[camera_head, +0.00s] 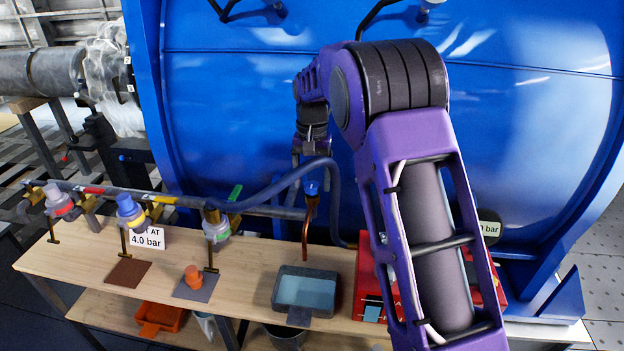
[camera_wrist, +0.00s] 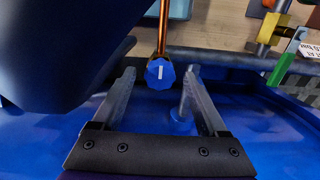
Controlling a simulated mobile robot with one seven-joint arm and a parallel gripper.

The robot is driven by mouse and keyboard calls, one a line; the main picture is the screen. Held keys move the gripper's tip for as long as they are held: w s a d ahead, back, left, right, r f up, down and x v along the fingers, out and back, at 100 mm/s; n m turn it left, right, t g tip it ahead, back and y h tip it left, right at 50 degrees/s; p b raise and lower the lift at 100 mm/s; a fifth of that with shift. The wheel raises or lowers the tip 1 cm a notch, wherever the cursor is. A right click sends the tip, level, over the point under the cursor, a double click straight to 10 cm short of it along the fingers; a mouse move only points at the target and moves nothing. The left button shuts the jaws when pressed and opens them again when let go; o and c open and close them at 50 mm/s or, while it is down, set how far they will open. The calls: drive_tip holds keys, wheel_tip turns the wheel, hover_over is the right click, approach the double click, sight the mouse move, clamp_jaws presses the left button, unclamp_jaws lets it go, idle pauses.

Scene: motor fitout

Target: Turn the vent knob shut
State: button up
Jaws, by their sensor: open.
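The vent knob (camera_head: 311,187) is a small blue knob on the pipe in front of the blue tank, above a copper tube (camera_head: 307,222) that points down. In the wrist view the blue knob (camera_wrist: 160,73) shows a white line along its face. My gripper (camera_head: 311,165) is just above the knob in the head view. In the wrist view my gripper (camera_wrist: 158,75) is open, with one finger on each side of the knob and visible gaps. I cannot tell how deep the knob sits between the fingers.
A wooden bench (camera_head: 95,260) below carries a grey tray of liquid (camera_head: 305,290), an orange part (camera_head: 194,277) and a "4.0 bar" sign (camera_head: 147,238). A pipe (camera_head: 160,199) with several valves runs along it. A red box (camera_head: 368,285) stands right. The blue tank (camera_head: 230,100) fills the back.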

sight(312, 184)
wheel_tip(312, 184, up, 17)
drive_tip(key=shift+r, duration=0.2)
idle(0.3)
